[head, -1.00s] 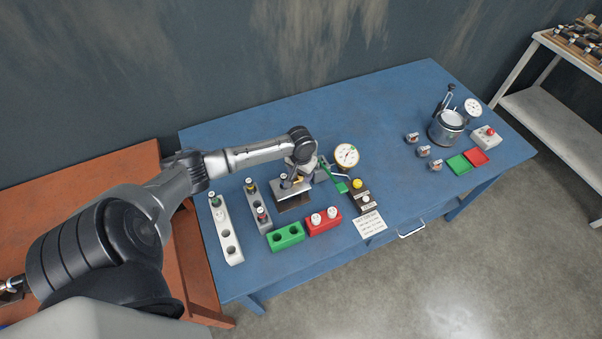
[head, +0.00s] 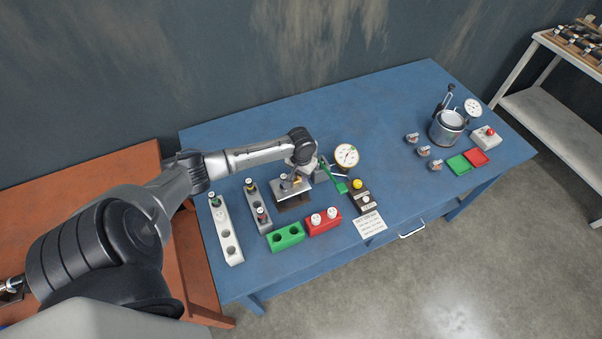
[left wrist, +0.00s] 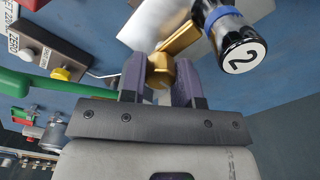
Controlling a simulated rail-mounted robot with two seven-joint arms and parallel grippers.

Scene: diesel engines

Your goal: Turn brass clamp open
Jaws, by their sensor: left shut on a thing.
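The brass clamp (left wrist: 160,70) shows in the left wrist view as a rounded brass knob with a brass arm (left wrist: 180,40) running up and to the right from it. My left gripper (left wrist: 159,82) is shut on the knob, one finger on each side. In the head view my left gripper (head: 300,176) is at the right side of the metal fixture (head: 292,192), and the arm hides part of the clamp. A cylinder marked 2 (left wrist: 240,52) is close to the right of the clamp in the wrist view. My right gripper is not in view.
A dial gauge (head: 346,156) and a green-handled lever (head: 338,184) are just right of the gripper. The middle right of the blue table (head: 390,110) is clear.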

